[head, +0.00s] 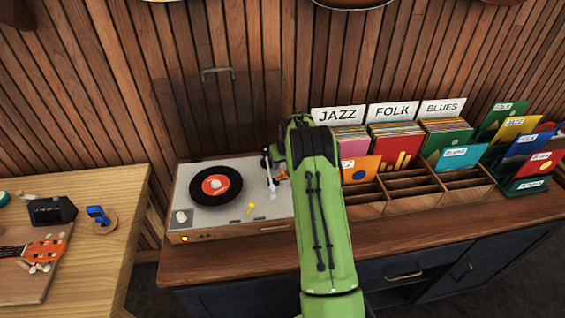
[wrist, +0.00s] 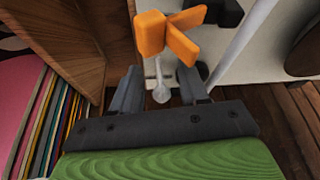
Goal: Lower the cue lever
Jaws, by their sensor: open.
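The turntable (head: 220,215) stands on the cabinet with a black record (head: 216,186) on it. At its right side, a thin pale arm (head: 270,182) with a round white end shows beside my gripper. A small yellow piece (head: 250,208) lies near its front. In the wrist view, a pale stem with a round grey knob (wrist: 161,92) shows between my open fingers (wrist: 162,92). An orange pronged piece (wrist: 168,32) is just beyond the fingertips. I cannot tell for certain which part is the cue lever. My green arm hides part of the turntable's right edge.
Record crates (head: 400,190) with JAZZ, FOLK and BLUES dividers stand close to the right. A slatted wall (head: 110,90) is behind. A wooden table (head: 105,185) with a ukulele (head: 40,252) is at the left. The cabinet top's front edge is mostly clear.

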